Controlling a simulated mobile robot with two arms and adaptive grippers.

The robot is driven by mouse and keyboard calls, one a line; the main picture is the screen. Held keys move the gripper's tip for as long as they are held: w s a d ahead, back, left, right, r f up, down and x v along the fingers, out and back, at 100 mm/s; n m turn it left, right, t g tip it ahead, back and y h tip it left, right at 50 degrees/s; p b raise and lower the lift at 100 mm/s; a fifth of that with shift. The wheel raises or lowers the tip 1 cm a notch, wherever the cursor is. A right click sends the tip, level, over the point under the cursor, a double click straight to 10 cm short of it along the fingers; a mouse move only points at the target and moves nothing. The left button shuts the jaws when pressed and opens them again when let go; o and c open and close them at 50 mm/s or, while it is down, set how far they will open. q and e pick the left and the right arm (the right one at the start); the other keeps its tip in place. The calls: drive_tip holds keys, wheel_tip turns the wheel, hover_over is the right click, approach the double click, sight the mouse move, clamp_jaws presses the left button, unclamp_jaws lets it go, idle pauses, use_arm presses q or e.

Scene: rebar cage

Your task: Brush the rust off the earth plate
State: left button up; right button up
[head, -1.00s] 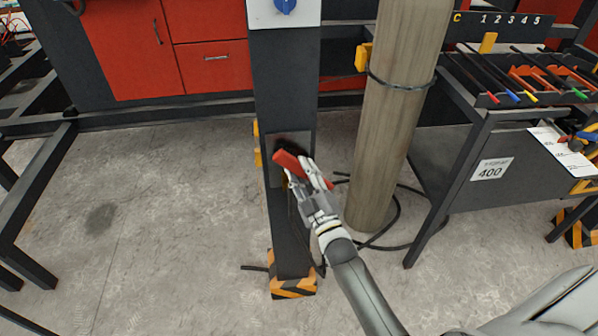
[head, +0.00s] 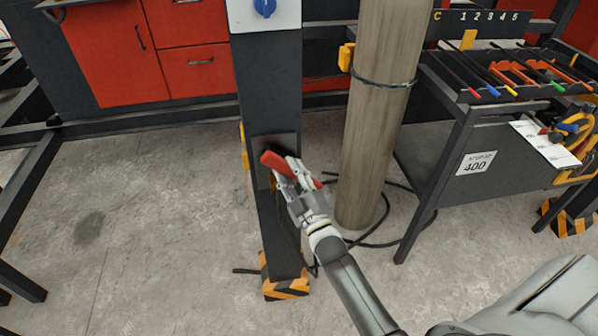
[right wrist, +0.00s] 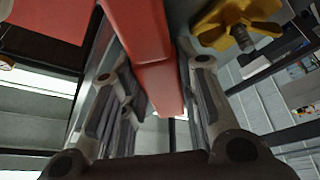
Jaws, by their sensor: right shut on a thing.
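The earth plate (head: 260,143) is a dark grey plate on the front of the dark upright post, with a darker patch on its upper part. My right gripper (head: 289,174) is in front of it, shut on a red-handled brush (head: 273,160). In the right wrist view the red handle (right wrist: 155,75) runs between the two fingers. The brush's bristles are hidden, so I cannot tell if they touch the plate. A yellow wing nut (right wrist: 235,25) shows beside the handle there. My left gripper is not in view.
A round column (head: 372,150) stands right of the post, with a black cable (head: 385,240) on the floor around it. A tool cart (head: 440,170) is farther right. Red cabinets (head: 110,50) stand behind. The floor on the left is clear.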

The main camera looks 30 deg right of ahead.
drive_tip(key=shift+w+a+r, duration=0.1)
drive_tip(key=shift+w+a, duration=0.2)
drive_tip(key=shift+a, duration=0.15)
drive_tip(key=shift+s+a+p, duration=0.2)
drive_tip(key=shift+s+p, duration=0.2)
drive_tip(key=shift+s, duration=0.1)
drive_tip(key=s, duration=0.1)
drive_tip(key=s+a+p, duration=0.1)
drive_tip(key=s, duration=0.1)
drive_tip(key=shift+s, duration=0.25)
drive_tip(key=shift+s+a+p, duration=0.15)
drive_tip(key=shift+s+p, duration=0.2)
drive_tip(key=shift+s, duration=0.25)
drive_tip(key=shift+s, duration=0.1)
drive_tip(key=shift+s+a+p, duration=0.2)
drive_tip(key=shift+s+p, duration=0.1)
drive_tip(key=shift+s, duration=0.4)
drive_tip(key=shift+s+a+p, duration=0.2)
drive_tip(key=shift+s+p, duration=0.05)
drive_tip(key=shift+s, duration=0.4)
